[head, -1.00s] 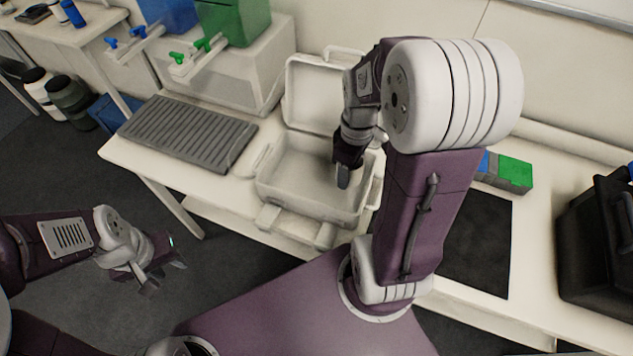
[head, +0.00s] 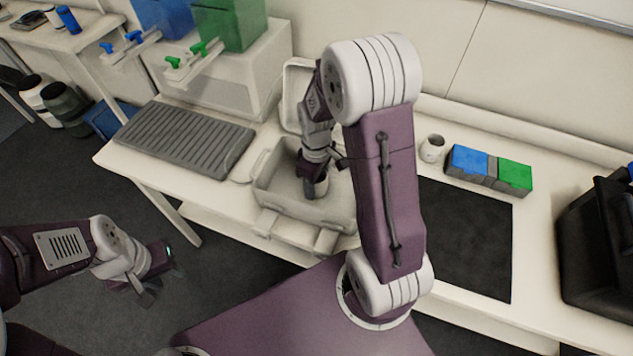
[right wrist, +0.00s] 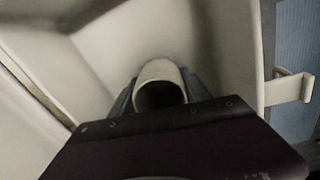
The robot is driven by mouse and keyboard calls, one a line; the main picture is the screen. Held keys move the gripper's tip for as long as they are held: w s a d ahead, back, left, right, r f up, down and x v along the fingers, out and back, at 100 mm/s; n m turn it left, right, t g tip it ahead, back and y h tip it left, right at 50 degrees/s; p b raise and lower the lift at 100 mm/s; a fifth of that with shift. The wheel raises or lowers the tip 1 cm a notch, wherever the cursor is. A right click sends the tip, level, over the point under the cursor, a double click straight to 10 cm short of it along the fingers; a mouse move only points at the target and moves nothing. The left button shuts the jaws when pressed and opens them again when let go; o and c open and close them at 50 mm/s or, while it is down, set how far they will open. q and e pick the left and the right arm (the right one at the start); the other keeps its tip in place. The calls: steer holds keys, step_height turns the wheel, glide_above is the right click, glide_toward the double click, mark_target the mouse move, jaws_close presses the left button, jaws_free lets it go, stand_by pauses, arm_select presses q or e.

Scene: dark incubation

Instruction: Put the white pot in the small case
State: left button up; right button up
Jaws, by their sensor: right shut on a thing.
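The small case (head: 286,208) is a pale open box on the white bench, with its lid raised at the back. My right gripper (head: 315,187) reaches down inside it and is shut on a white pot (head: 322,187). The right wrist view shows the pot's round rim and dark opening (right wrist: 160,73) between the fingers, with pale case walls around it. I cannot tell whether the pot touches the case floor. My left gripper (head: 158,277) is open and empty over the dark floor, away from the bench.
Another small white pot (head: 432,148) stands on the bench beside a blue and green box (head: 490,170). A dark mat (head: 465,235) and a black bin (head: 598,250) lie to the right. A grey ridged rack (head: 185,140) is left of the case. Tanks with taps stand behind.

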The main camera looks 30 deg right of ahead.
steer(key=o, duration=1.5)
steer(key=shift+f, duration=0.15)
steer(key=shift+c, duration=0.2)
step_height(320, 180, up, 12)
steer(key=p, duration=0.2)
steer(key=shift+r, duration=0.2)
